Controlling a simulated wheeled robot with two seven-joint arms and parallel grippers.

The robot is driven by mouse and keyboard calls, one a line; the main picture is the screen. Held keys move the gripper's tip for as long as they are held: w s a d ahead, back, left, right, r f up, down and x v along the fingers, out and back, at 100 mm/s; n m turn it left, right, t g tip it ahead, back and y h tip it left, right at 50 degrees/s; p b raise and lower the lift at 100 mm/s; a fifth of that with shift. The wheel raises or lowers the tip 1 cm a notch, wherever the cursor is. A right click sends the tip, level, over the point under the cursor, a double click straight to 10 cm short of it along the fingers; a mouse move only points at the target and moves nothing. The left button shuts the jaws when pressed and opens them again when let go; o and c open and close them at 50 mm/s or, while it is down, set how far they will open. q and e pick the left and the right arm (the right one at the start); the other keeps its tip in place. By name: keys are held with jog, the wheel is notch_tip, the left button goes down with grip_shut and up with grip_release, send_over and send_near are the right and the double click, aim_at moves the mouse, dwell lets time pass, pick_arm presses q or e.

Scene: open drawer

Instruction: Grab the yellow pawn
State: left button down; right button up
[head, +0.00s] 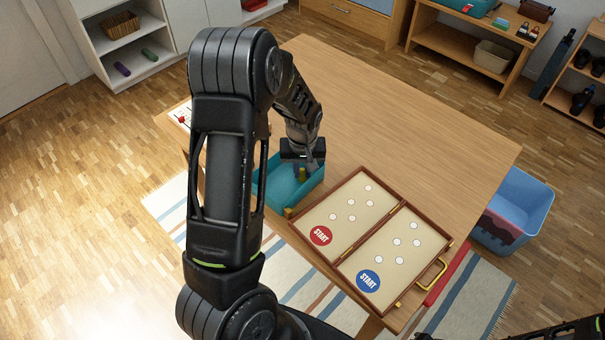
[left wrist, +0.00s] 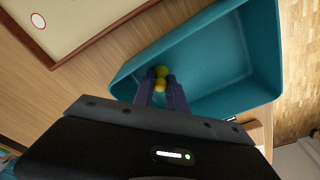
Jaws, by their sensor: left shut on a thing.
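The yellow pawn (head: 302,174) is in the teal tray (head: 272,196) on the wooden table, near the tray's end by the game board. It also shows in the left wrist view (left wrist: 161,71), against the tray's inner wall. My left gripper (head: 308,166) reaches down into the tray and is shut on the pawn. In the left wrist view its two dark fingers (left wrist: 160,92) stand on either side of the yellow piece, hiding part of it. My right gripper does not show; only a dark part of my body appears at the bottom right of the head view.
An open folding game board (head: 397,208) with red and blue START circles lies right of the tray. A blue bin (head: 527,205) stands on the floor beyond the table's right edge. The table's far part is clear. A striped rug (head: 480,285) lies below.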

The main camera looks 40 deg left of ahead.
aim_at(302, 169)
pick_arm(q)
jog(key=shift+r, duration=0.1)
notch_tip(302, 169, up, 10)
jog(key=shift+f+b, duration=0.1)
jog(key=shift+b, duration=0.3)
dwell(0.3)
dwell(0.5)
